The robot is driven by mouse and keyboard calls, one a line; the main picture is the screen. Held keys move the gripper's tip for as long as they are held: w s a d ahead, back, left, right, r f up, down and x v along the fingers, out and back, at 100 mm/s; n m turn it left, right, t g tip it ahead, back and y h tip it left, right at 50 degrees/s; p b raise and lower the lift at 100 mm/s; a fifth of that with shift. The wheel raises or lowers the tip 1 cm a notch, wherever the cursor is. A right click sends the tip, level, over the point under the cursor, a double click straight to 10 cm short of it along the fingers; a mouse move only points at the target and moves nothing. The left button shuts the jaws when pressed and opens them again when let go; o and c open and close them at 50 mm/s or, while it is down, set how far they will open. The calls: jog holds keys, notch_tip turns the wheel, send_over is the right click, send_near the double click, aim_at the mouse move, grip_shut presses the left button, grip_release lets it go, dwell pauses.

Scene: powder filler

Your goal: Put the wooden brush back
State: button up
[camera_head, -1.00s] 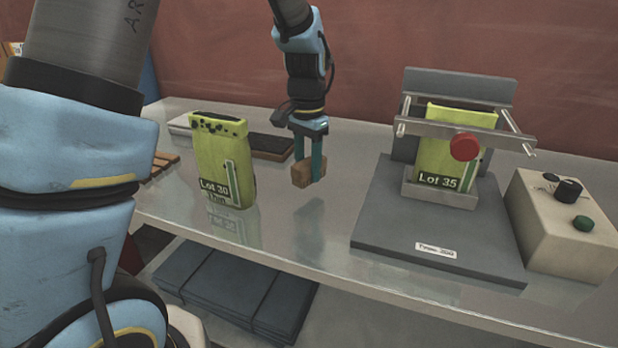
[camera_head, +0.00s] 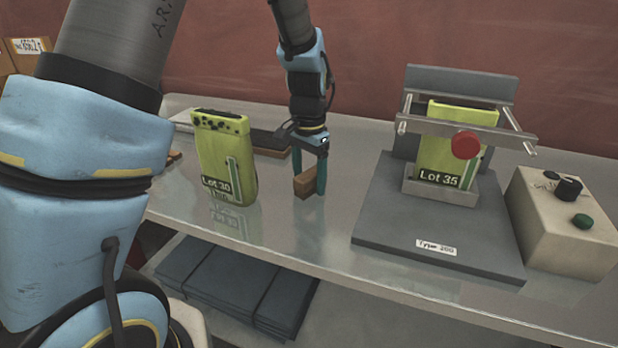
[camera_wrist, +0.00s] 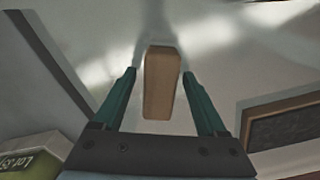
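The wooden brush shows as a small brown block (camera_head: 304,184) on or just above the metal bench, between the lime Lot 30 pack and the grey press base. No bristles can be made out. My gripper (camera_head: 310,188) points down over it, one teal finger on each side. In the wrist view the block (camera_wrist: 161,85) lies between the fingertips (camera_wrist: 159,72), with a clear gap on the left and a narrow one on the right. The gripper looks open around the block. Whether the block's underside touches the bench is hard to tell.
The Lot 30 pack (camera_head: 226,160) stands left of my gripper. A dark wood-edged panel (camera_head: 270,141) lies behind it, also in the wrist view (camera_wrist: 290,124). The press base (camera_head: 437,236), Lot 35 pack (camera_head: 447,150) and control box (camera_head: 562,225) stand right. Bare bench lies in front.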

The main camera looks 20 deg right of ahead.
aim_at(309, 173)
notch_tip(309, 173, up, 12)
jog(key=b, duration=0.2)
jog(key=shift+r, duration=0.2)
dwell(0.3)
dwell(0.4)
